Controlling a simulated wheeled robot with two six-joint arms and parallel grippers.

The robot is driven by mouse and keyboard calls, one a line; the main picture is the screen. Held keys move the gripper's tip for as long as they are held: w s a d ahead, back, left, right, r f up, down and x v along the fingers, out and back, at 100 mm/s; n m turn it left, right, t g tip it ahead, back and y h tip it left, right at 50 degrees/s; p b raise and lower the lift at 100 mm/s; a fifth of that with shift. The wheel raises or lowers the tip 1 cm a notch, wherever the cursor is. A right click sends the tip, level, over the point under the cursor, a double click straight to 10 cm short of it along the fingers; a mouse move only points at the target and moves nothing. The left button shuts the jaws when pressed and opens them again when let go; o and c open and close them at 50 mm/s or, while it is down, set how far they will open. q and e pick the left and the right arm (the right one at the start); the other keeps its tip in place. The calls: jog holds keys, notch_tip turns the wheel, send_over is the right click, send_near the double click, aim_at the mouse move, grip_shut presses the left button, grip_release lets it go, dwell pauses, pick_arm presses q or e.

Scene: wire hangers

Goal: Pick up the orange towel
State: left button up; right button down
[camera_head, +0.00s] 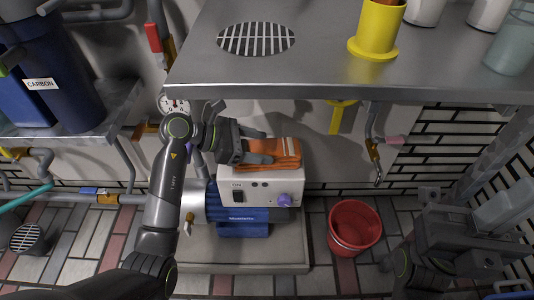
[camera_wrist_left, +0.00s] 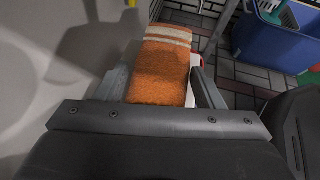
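The orange towel (camera_head: 284,153), folded and with pale stripes near one end, lies on top of a white control box (camera_head: 262,188). My left gripper (camera_head: 262,146) is at the towel's left end, with its fingers apart on either side of it. In the left wrist view the towel (camera_wrist_left: 160,70) extends away between the two fingers (camera_wrist_left: 160,88). The fingers are close to its edges; firm contact cannot be made out. My right gripper (camera_head: 470,215) is at the lower right, away from the towel, and its finger opening is unclear.
A steel counter (camera_head: 330,65) with a drain grate and a yellow cup (camera_head: 377,30) overhangs behind the towel. A red bucket (camera_head: 354,228) stands on the tiled floor to the right. A blue motor (camera_head: 240,222) sits below the box. A pressure gauge (camera_head: 174,104) is close to my left arm.

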pick_arm(q)
jog(key=shift+c, duration=0.9)
